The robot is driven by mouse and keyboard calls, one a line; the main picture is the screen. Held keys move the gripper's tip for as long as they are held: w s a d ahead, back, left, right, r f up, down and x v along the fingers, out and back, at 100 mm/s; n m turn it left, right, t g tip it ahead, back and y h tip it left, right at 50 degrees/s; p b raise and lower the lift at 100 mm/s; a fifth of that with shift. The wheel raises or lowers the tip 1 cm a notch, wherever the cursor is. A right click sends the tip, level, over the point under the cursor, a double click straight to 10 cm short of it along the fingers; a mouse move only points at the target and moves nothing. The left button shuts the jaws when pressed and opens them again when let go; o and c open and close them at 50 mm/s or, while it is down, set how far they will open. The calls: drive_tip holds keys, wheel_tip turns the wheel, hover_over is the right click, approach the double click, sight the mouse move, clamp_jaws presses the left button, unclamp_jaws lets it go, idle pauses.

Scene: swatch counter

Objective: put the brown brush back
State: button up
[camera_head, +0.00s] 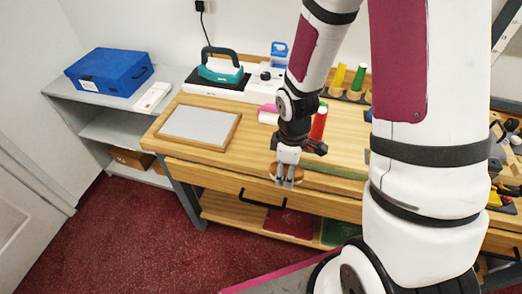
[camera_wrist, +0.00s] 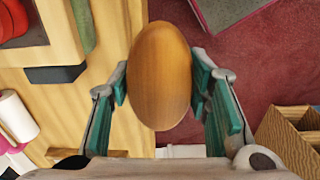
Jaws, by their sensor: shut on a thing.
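The brown brush shows as an oval wooden back (camera_wrist: 160,75) in the wrist view, upright in the picture between my two fingers. In the head view only a small part of the brush (camera_head: 273,172) shows beside my gripper (camera_head: 287,180). My gripper is shut on the brush, with one teal-padded finger on each side. The brush is at the counter's front edge, with wood on one side and red floor on the other in the wrist view. Its underside is hidden, and I cannot tell its height above the counter.
A grey panel in a wooden frame (camera_head: 201,125) lies on the counter (camera_head: 222,152) to the left. A teal iron (camera_head: 221,71) stands behind. A red cone (camera_head: 319,123) stands near my wrist. A blue box (camera_head: 108,71) sits on a grey shelf. A drawer handle (camera_head: 262,200) juts out in front.

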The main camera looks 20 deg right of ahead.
hover_over(262, 151)
drive_tip(key=shift+s+f, duration=0.2)
drive_tip(key=shift+f, duration=0.55)
drive_tip(key=shift+w+f+p, duration=0.2)
drive_tip(key=shift+f+p, duration=0.35)
drive_tip(key=shift+f, duration=1.25)
drive_tip(key=o, duration=0.7)
drive_tip(key=shift+f, duration=0.15)
drive_tip(key=o, duration=0.4)
